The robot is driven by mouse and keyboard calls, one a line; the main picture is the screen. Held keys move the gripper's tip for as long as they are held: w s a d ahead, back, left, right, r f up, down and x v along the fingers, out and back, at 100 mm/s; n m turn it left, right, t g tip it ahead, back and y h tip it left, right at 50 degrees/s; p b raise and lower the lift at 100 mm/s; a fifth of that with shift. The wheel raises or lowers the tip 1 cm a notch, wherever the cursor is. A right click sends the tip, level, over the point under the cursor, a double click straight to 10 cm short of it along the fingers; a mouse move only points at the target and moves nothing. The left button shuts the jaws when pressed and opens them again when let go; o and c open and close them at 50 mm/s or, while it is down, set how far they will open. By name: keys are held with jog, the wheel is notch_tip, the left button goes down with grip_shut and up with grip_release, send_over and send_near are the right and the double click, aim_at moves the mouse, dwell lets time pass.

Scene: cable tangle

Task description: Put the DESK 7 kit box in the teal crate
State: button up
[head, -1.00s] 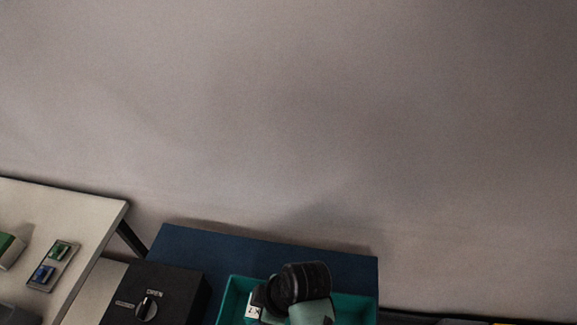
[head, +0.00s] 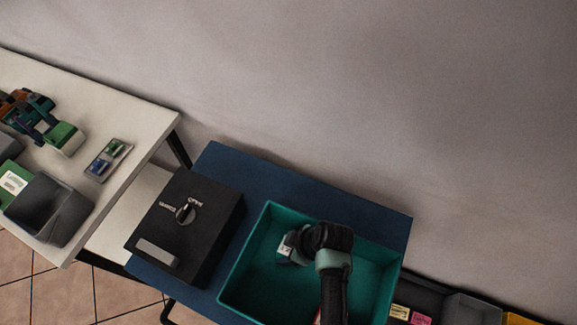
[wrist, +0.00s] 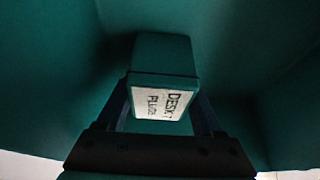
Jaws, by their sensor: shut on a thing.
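The teal crate (head: 262,232) stands open on a blue table. My gripper (head: 292,244) reaches into it from above, near its left side. In the wrist view my gripper (wrist: 162,92) is shut on the DESK 7 kit box (wrist: 165,52), a dark green box with a white label. The lettering is partly readable as "DESK 7" with a second line. The crate's teal interior surrounds the box in the wrist view. In the head view only the box's pale label end (head: 285,247) shows. I cannot tell whether the box touches the crate floor.
A pale table (head: 125,120) at the left holds a grey bin (head: 50,210), a small panel (head: 108,160) and green items. Small bins (head: 470,308) lie at the lower right.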

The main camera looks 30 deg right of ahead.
jog(key=shift+f, duration=0.1)
jog(key=o, duration=1.4)
jog(key=shift+o, duration=0.2)
jog(key=v, duration=1.2)
jog(key=shift+w+r, duration=0.1)
jog(key=shift+r, duration=0.1)
